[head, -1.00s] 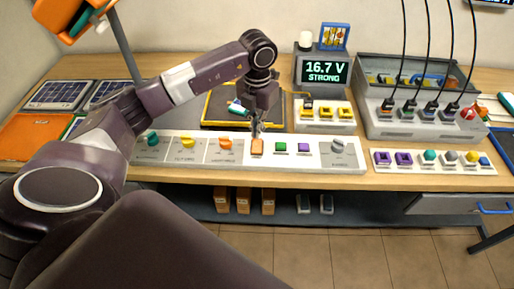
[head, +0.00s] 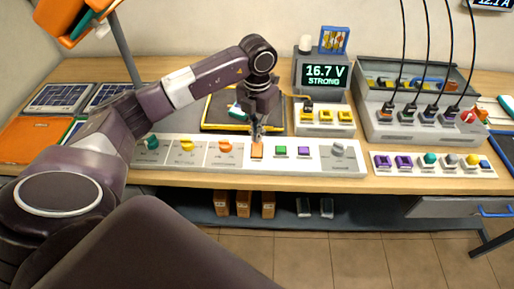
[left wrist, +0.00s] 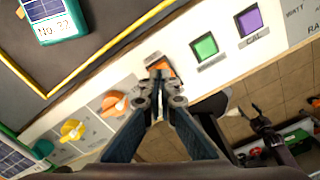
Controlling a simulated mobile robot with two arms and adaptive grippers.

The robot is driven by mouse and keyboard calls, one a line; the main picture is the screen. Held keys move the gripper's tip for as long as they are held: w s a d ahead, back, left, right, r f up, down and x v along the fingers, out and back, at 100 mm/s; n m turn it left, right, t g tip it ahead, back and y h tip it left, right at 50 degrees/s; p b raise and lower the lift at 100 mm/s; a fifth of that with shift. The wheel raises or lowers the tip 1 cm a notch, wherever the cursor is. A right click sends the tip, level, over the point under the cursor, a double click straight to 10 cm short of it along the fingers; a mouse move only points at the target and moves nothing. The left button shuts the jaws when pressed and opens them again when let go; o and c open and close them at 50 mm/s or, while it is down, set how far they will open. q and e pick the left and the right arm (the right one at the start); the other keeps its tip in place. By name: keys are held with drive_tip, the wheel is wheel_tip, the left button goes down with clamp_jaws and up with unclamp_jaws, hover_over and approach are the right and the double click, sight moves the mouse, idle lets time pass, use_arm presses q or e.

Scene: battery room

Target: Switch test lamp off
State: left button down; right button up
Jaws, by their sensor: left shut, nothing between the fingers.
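A white control panel (head: 318,168) runs along the front of the bench. An orange square switch (head: 257,152) is in its middle, left of a green button (head: 281,150) and a purple button (head: 303,151). My left gripper (head: 256,137) points down, shut and empty, right at the orange switch. In the left wrist view the closed fingertips (left wrist: 158,76) cover part of the orange switch (left wrist: 162,66); I cannot tell whether they touch it. Which lamp is the test lamp is not readable. What looks like my right gripper (left wrist: 250,112) is small at the right of the wrist view.
Turn knobs, teal (head: 152,142), yellow (head: 187,145) and orange (head: 225,147), stand left of the switch; a grey knob (head: 338,149) is at the right. A meter (head: 324,75) reads 16.7 V STRONG. A yellow-edged dark mat (head: 218,112) lies behind my gripper.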

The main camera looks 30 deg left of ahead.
sight(257, 145)
use_arm(q)
drive_tip(key=shift+f, duration=0.3)
idle(0.5)
drive_tip(key=shift+f+b, duration=0.8)
drive_tip(key=shift+b, duration=0.05)
drive_tip(key=shift+r, duration=0.1)
idle(0.3)
drive_tip(key=shift+r+p, duration=2.35)
drive_tip(key=shift+r, duration=1.1)
